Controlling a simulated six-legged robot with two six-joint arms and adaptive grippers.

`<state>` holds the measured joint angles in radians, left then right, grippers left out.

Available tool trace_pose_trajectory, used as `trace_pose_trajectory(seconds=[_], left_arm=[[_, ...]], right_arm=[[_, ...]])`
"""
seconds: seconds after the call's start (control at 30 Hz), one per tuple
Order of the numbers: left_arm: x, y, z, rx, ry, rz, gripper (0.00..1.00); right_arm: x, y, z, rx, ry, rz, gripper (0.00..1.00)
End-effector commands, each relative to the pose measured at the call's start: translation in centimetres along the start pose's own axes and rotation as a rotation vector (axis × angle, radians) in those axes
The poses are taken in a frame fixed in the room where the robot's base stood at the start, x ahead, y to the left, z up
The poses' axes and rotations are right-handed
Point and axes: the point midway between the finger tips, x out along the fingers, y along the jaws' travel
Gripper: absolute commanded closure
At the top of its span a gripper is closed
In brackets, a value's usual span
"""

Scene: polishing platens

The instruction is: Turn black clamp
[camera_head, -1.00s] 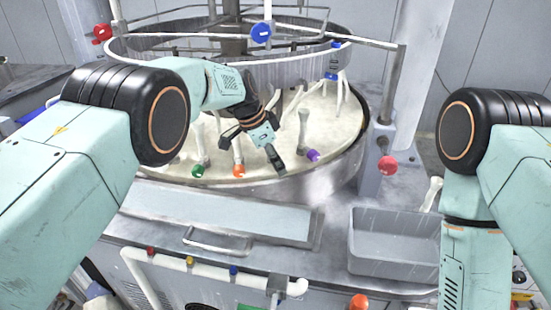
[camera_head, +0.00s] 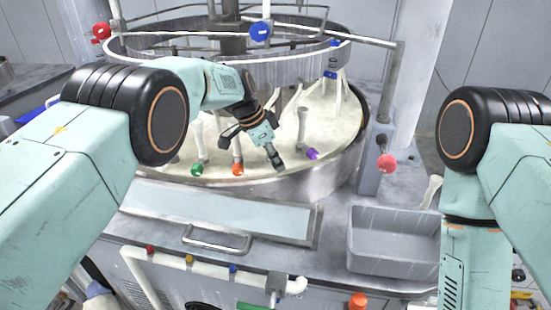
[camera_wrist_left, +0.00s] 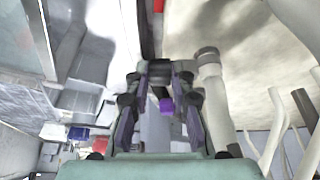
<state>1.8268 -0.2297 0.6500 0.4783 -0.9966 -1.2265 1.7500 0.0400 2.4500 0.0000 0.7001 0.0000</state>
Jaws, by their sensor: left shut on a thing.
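My left gripper (camera_head: 276,160) reaches down over the front rim of the cream round platen (camera_head: 215,178), between the orange-ended and purple-ended clamps. It also shows in the left wrist view (camera_wrist_left: 160,76), with its fingers drawn in on a small dark piece, the black clamp (camera_wrist_left: 160,66), between the fingertips. The fingers cover most of the clamp, and in the head view I cannot make it out apart from them. My right arm comes in from the right, but its gripper is out of the picture.
Along the platen rim stand a green-ended clamp (camera_head: 197,169), an orange-ended clamp (camera_head: 238,168) and a purple-ended clamp (camera_head: 312,154). A red knob (camera_head: 387,163) is at the right. A grey bin (camera_head: 392,262) stands front right. A metal ring frame (camera_head: 290,65) overhangs the platen.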

Motion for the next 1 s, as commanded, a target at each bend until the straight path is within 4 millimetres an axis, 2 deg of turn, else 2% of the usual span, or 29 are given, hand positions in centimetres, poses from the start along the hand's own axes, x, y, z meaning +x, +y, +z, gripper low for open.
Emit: trace_pose_trajectory(seconds=[0.27,0.5,1.0], left_arm=[[-0.1,-0.1,0.5,-0.002,0.144,-0.001,1.00],[0.2,-0.2,0.8,-0.001,0.269,-0.005,1.00],[0.4,-0.2,1.1,-0.001,0.421,-0.006,1.00]], right_arm=[[1.0,0.0,0.0,0.000,0.000,0.000,0.60],[3.7,0.0,0.0,0.000,0.000,0.000,0.60],[9.0,0.1,0.0,0.000,0.000,0.000,0.60]])
